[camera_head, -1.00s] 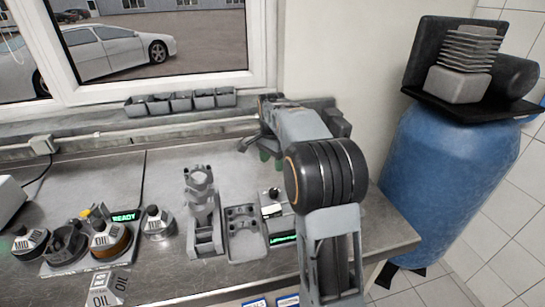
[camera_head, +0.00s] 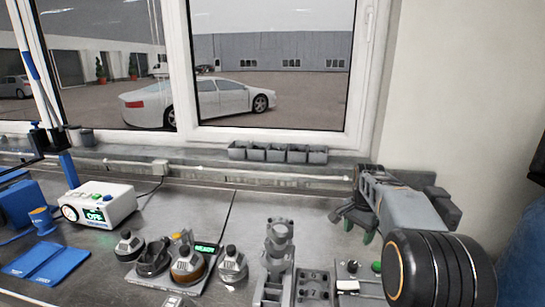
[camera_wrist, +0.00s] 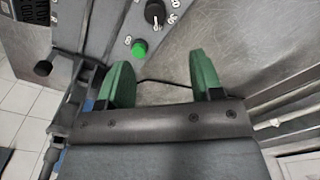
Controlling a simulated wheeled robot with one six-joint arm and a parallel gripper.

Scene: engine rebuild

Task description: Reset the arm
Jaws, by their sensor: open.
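My gripper (camera_head: 358,232) is at the right of the head view, over the back of the steel bench near the wall, with my arm reaching in from the lower right. In the wrist view my gripper (camera_wrist: 165,85) shows two green fingertips spread well apart with nothing between them. Beyond the fingers is a grey panel (camera_wrist: 110,25) with a green button (camera_wrist: 139,48) and a black knob (camera_wrist: 155,13).
A row of small bins (camera_head: 278,152) sits on the sill. The back middle of the bench is clear.

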